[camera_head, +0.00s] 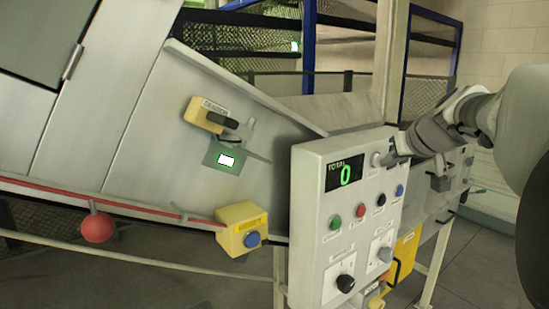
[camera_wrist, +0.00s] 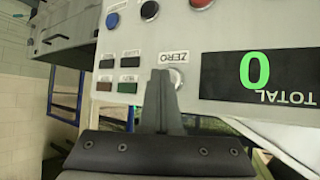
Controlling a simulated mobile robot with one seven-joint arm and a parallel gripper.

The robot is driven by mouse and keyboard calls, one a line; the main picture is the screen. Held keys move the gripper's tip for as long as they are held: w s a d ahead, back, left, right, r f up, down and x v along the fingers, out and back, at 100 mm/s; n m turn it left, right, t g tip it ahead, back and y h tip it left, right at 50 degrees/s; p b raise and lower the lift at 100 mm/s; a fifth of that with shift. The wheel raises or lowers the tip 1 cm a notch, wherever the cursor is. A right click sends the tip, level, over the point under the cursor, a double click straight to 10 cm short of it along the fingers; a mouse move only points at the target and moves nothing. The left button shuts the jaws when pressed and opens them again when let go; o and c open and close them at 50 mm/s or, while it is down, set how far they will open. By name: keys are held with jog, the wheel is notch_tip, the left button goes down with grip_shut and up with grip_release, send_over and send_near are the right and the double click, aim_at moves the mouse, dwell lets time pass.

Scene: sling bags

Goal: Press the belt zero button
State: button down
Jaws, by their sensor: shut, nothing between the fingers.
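The grey control panel (camera_head: 308,215) has a dark display (camera_head: 345,173) that reads a green 0 beside the word TOTAL. A small silver zero button (camera_head: 377,159) sits to the right of the display. In the wrist view the panel is upside down, and the button (camera_wrist: 177,78) shows by the label ZERO. My gripper (camera_head: 389,159) is shut and empty, with its fingertips (camera_wrist: 162,74) right at the button. They overlap the button's left edge in the wrist view. I cannot tell whether they touch it.
Green (camera_head: 335,222), red (camera_head: 361,210), black (camera_head: 381,200) and blue (camera_head: 399,190) buttons lie below the display. A yellow box with a blue button (camera_head: 241,228) and a red ball (camera_head: 97,228) on a cord are at the left.

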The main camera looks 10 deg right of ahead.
jog(key=shift+s+d, duration=0.2)
jog(key=shift+s, duration=0.35)
jog(key=s+b, duration=0.1)
jog(key=s+d+b, duration=0.1)
jog(key=s, duration=0.1)
jog(key=s+d+b, duration=0.1)
jog(key=shift+s, duration=0.3)
dwell(0.4)
